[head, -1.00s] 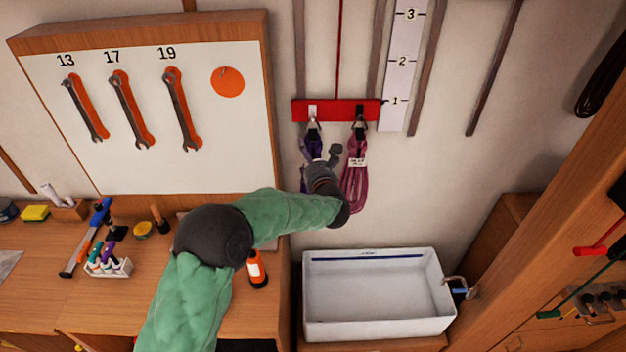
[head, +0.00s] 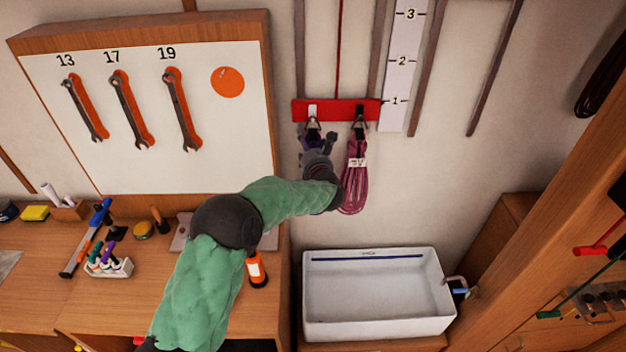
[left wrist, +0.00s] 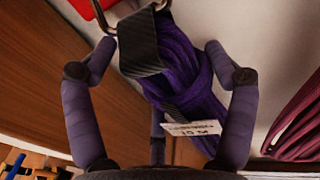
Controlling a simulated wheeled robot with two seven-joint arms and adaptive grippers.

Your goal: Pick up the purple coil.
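The purple coil (head: 311,138) hangs by a dark strap from the left hook of the red rack (head: 336,110). My left gripper (head: 317,143) is in front of it and hides most of it in the head view. In the left wrist view the purple coil (left wrist: 188,68) with its white tag (left wrist: 192,129) lies between the spread fingers of the left gripper (left wrist: 160,75). The fingers are apart, with visible gaps to the coil on both sides. My right gripper is in neither view.
A pink coil (head: 355,180) hangs from the right hook, close beside my left gripper. A white sink (head: 375,300) stands below. The wrench board (head: 140,185) is on the left, above a wooden bench holding tools. Bare wall lies right of the pink coil.

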